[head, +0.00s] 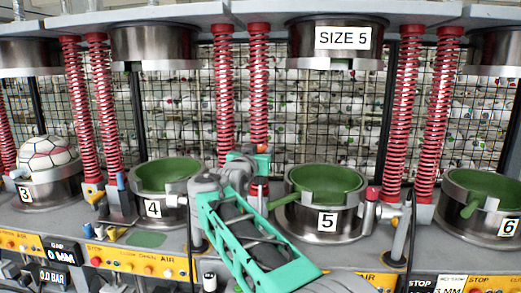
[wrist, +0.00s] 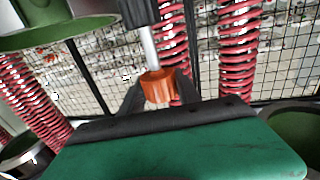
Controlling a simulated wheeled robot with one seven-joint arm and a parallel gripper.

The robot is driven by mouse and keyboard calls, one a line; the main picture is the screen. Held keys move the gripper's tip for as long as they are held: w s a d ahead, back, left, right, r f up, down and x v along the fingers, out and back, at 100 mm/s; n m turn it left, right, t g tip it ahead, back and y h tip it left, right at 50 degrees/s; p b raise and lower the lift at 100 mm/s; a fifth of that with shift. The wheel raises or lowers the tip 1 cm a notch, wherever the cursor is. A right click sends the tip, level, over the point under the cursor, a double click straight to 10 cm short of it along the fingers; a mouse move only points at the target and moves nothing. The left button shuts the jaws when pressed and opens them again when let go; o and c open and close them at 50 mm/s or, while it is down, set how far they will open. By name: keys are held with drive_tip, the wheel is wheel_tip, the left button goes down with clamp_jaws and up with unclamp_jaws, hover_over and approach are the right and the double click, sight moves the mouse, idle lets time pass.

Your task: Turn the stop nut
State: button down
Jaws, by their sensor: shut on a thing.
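The stop nut (wrist: 157,86) is an orange ribbed piece on a silver rod (wrist: 150,50) in the wrist view. My gripper (wrist: 158,97) has its two dark fingers on either side of the nut and is shut on it. In the head view my gripper (head: 257,154) is between station 4 and station 5, in front of the red springs. A small orange bit of the nut (head: 262,148) shows there; my wrist and arm hide most of that spot.
Green-lined cup 4 (head: 153,208) stands left of my arm and cup 5 (head: 328,222) close to its right. Red springs (head: 259,85) and a wire mesh stand behind. Cup 3 holds a ball (head: 48,153). A plate labelled SIZE 5 (head: 342,37) is above.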

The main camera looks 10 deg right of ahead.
drive_tip(key=shift+m+g+h, duration=0.3)
drive_tip(key=shift+m+h, duration=0.1)
drive_tip(key=shift+h, duration=0.1)
drive_tip(key=c, duration=0.9)
unclamp_jaws()
drive_tip(key=shift+w, duration=0.1)
drive_tip(key=shift+o, duration=0.2)
drive_tip(key=b+v, duration=0.1)
drive_tip(key=v, duration=0.6)
drive_tip(key=shift+s+a, duration=0.15)
drive_tip(key=shift+s, duration=0.25)
